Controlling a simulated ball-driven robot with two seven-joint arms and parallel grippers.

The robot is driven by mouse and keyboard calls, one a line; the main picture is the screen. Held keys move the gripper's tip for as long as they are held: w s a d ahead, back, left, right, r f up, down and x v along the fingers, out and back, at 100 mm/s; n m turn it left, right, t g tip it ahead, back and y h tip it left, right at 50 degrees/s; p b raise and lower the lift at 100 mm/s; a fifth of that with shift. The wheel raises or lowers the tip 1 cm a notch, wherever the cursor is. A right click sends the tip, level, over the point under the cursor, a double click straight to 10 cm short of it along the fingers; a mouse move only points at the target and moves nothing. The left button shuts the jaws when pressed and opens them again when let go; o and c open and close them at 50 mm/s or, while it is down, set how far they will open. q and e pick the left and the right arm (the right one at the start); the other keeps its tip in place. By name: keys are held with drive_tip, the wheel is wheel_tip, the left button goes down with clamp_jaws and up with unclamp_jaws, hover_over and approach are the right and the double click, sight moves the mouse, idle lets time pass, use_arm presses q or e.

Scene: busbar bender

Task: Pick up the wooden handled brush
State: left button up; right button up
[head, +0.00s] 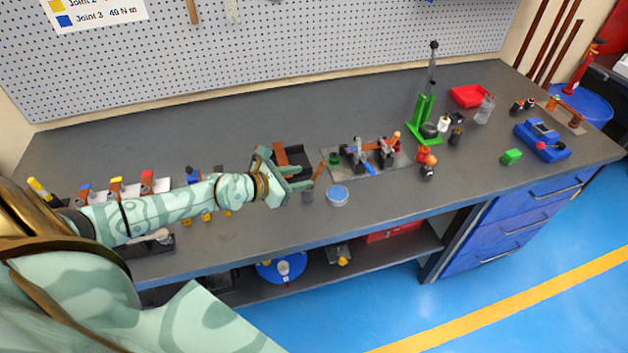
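A thin brown wooden stick (319,172), which looks like the handle of the brush, leans upright near the front middle of the bench. Its lower end is at a small grey cup (308,196); I cannot tell whether bristles are inside it. My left gripper (303,178) reaches in from the left, its two pale green fingers apart. Its fingertips are just left of the stick, close to it, with nothing seen between them. Whether they touch the stick is too small to tell. My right gripper is not in view.
A round tin with a blue top (337,194) sits right of the cup. A dark open box (292,157) lies behind the gripper. A grey plate (372,158) with the bender parts is to the right, and a green stand (423,118) beyond. The back left of the bench is clear.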

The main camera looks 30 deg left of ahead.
sight(314, 175)
use_arm(q)
drive_tip(key=shift+x, duration=0.9)
drive_tip(key=b+x, duration=0.2)
drive_tip(key=x, duration=0.1)
drive_tip(key=b+x, duration=0.1)
drive_tip(key=shift+w+a+f, duration=0.15)
drive_tip(key=shift+w+f, duration=0.1)
drive_tip(key=shift+f, duration=0.3)
drive_tip(key=shift+w, duration=0.3)
drive_tip(key=shift+s, duration=0.1)
drive_tip(key=shift+c, duration=0.9)
clamp_jaws()
